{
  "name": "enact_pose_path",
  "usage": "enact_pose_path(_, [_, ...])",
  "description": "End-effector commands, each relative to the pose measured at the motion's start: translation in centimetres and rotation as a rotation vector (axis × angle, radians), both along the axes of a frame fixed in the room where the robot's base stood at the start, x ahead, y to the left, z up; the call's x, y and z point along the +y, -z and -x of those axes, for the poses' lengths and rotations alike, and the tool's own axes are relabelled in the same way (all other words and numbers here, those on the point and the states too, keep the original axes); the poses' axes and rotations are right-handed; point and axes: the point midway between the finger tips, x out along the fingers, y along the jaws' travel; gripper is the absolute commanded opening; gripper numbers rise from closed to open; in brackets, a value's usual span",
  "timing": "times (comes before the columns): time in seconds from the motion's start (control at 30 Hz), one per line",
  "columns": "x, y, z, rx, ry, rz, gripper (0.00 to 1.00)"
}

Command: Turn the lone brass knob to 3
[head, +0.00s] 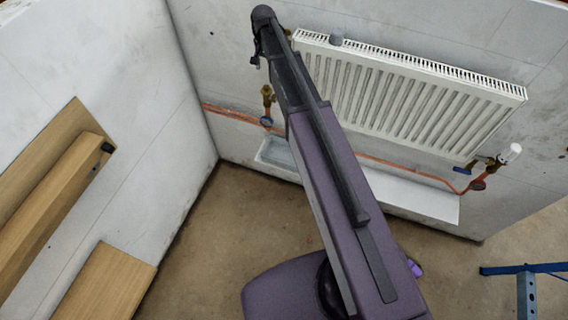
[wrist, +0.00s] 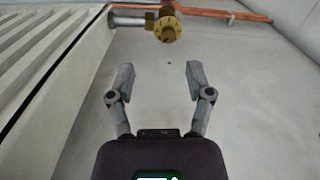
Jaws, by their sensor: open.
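The brass knob (wrist: 169,29) is round and yellow-gold, at the top middle of the wrist view, on a valve below a copper pipe. My gripper (wrist: 159,80) is open and empty, its two fingers spread. The knob lies beyond the fingertips and between their lines, apart from them. Any numbers on the knob are too small to read. In the head view a brass fitting (head: 267,92) shows at the left end of the radiator, just left of my arm. My gripper's end (head: 258,50) is near the radiator's upper left corner, its fingers mostly hidden.
A white ribbed radiator (head: 400,95) hangs on the grey wall, with a white-capped valve (head: 511,153) at its lower right. Copper pipes (head: 390,163) run below it above a white tray (head: 410,197). Wooden boards (head: 50,190) are at left, a blue stand (head: 525,285) at right.

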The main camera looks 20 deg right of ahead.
Motion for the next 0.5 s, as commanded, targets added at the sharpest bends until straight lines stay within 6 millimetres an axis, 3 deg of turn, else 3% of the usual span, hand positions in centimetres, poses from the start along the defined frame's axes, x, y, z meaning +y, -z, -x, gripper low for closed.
enact_pose_path(0.5, [0.1, 4.8, 4.2, 0.000, -0.069, 0.000, 0.67])
